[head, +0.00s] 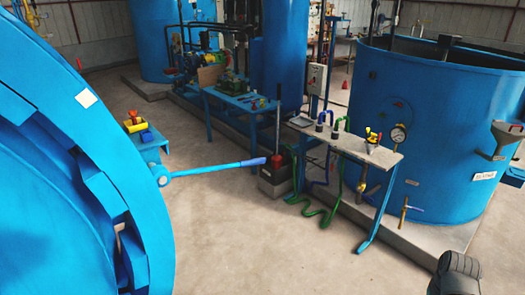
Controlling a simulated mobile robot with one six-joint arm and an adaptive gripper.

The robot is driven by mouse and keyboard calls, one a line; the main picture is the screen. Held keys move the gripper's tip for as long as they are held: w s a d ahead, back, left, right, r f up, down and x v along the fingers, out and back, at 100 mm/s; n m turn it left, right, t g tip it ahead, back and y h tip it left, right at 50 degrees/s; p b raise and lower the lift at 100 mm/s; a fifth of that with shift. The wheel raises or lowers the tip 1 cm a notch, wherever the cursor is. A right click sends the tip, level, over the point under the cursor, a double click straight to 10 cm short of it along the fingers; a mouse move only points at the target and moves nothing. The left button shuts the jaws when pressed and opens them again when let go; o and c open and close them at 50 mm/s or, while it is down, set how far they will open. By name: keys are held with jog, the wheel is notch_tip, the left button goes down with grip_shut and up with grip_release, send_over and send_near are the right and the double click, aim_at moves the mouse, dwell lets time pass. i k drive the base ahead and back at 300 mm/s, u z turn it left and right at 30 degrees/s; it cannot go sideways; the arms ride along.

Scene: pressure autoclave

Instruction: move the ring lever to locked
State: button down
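The ring lever (222,168) is a light blue bar with a darker blue grip (254,162) at its free end. It sticks out to the right, nearly level and slightly raised towards the grip, from a pivot at the edge of the big blue autoclave ring (150,215) at the left. Nothing touches the grip. No locked mark can be read. My gripper's fingers do not show. A dark grey rounded part at the bottom right corner appears to be my arm, well apart from the lever.
A bracket (148,148) with red and yellow parts sits above the lever's pivot. Behind the grip stands a dark box with an upright handle (278,135). A side table (368,152) with hoses and a large blue tank (440,130) stand at right. The foreground floor is clear.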

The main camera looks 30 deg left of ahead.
aim_at(158, 171)
jog(key=u, duration=0.3)
jog(key=i, duration=1.55)
jog(key=u, duration=0.45)
